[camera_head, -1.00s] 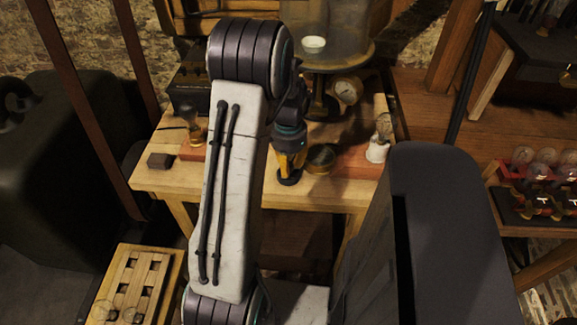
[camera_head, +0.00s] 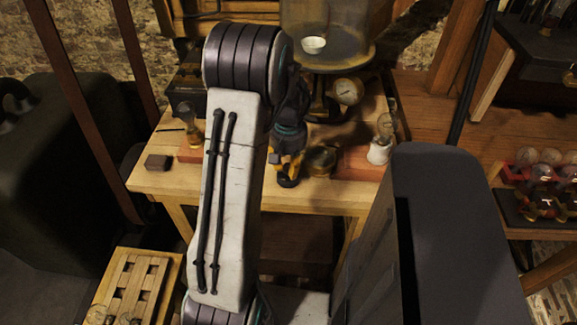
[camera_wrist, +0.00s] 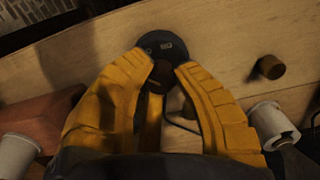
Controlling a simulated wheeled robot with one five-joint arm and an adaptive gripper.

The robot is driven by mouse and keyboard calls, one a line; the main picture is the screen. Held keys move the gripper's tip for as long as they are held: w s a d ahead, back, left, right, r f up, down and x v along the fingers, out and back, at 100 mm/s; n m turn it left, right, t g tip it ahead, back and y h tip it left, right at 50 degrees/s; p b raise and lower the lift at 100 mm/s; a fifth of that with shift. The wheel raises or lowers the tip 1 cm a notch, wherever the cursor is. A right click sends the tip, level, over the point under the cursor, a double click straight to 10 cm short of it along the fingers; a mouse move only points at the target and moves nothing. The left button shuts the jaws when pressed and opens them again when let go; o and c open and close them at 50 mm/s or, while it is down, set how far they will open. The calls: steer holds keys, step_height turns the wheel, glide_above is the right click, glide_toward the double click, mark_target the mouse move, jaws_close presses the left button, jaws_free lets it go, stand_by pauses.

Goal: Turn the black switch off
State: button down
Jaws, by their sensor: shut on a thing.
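The black switch (camera_wrist: 152,42) is a round dark disc with small markings and a brownish knob in the wrist view. It sits on the pale wooden table near the front edge and is partly hidden by my fingers. In the head view the black switch (camera_head: 288,182) shows as a small dark shape below my gripper (camera_head: 287,166). In the wrist view the two yellow fingers of my gripper (camera_wrist: 165,66) reach the disc from either side. They are shut on the knob of the switch. Which way the switch is set, I cannot tell.
A round brass piece (camera_head: 320,161) stands just right of my gripper. A bulb in a white socket (camera_head: 378,153) stands further right, and a small dark block (camera_head: 158,162) lies at the left. A glass jar (camera_head: 325,30) and a gauge (camera_head: 347,92) stand behind.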

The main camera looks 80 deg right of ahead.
mark_target(289, 165)
steer(key=shift+f, duration=0.1)
stand_by(0.5)
steer(key=c, duration=1)
jaws_free()
steer(key=shift+o, duration=0.2)
step_height(289, 165, up, 12)
